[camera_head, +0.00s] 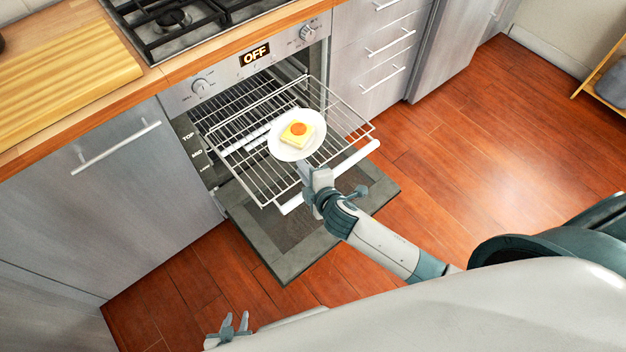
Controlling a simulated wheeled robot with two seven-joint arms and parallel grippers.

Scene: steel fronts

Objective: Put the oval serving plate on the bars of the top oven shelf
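The white oval serving plate (279,145) is over the pulled-out wire oven shelf (238,155), with a yellow, orange-topped piece of food (297,131) on it. I cannot tell whether the plate touches the bars or is held just above them. My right gripper (307,169) is at the plate's near edge and appears shut on its rim; the fingertips are partly hidden. My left gripper (235,322) is low at the bottom left, away from the oven, with its fingers apart and empty.
The oven door (275,235) is folded down below the shelf. The oven's side carries TOP, MID and LOW labels, and its display (255,55) reads OFF. A wooden board (60,70) lies on the left counter. Bare shelf bars surround the plate.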

